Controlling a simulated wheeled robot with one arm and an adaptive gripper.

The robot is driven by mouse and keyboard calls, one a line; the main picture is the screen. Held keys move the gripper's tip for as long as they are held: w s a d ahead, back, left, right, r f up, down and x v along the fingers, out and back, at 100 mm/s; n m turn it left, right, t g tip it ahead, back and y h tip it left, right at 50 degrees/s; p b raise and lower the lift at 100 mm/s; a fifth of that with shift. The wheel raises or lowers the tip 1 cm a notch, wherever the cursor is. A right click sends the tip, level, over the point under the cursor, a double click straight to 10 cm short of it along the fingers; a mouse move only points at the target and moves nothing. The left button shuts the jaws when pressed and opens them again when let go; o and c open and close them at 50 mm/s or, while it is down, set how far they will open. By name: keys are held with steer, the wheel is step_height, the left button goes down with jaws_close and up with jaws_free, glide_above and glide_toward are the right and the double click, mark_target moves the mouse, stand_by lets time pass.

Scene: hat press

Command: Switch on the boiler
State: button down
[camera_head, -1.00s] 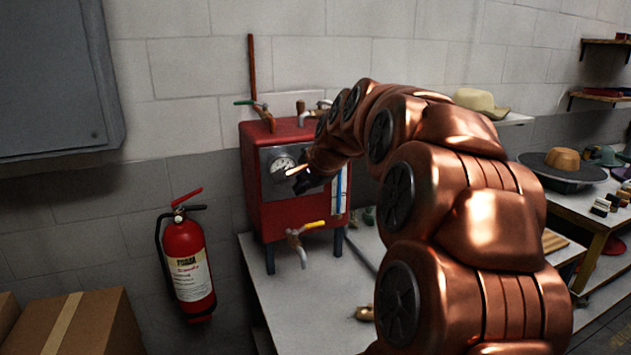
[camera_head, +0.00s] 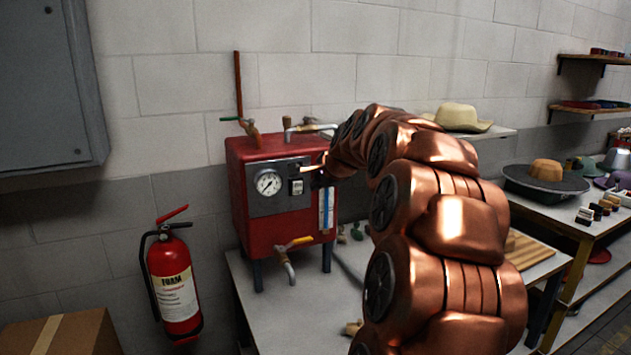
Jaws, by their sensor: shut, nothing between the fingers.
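The red boiler (camera_head: 262,221) stands on legs on a grey table in the middle left. Its front has a grey panel (camera_head: 262,204) with a round white dial gauge (camera_head: 268,182). A small dark switch with a light part (camera_head: 296,184) sits right of the gauge. My copper arm hides part of the boiler's right side. A blue and white sight tube (camera_head: 326,210) shows at the boiler's right front edge.
A tap with a yellow-orange handle (camera_head: 295,243) sticks out low on the boiler's front. A red fire extinguisher (camera_head: 174,285) hangs on the wall at left.

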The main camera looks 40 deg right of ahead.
mark_target(298, 189)
steer(key=shift+w+d+f+p, duration=0.55)
steer(key=shift+w+d+f, duration=0.1)
steer(key=shift+w, duration=0.9)
steer(key=shift+w+d+f+p, duration=0.5)
steer(key=shift+w+f+p, duration=0.15)
steer(key=shift+w, duration=0.95)
steer(key=shift+w+d+f+p, duration=0.5)
steer(key=shift+w+d+f, duration=0.15)
steer(key=shift+w, duration=0.9)
steer(key=shift+f, duration=0.1)
steer(key=shift+a, duration=0.1)
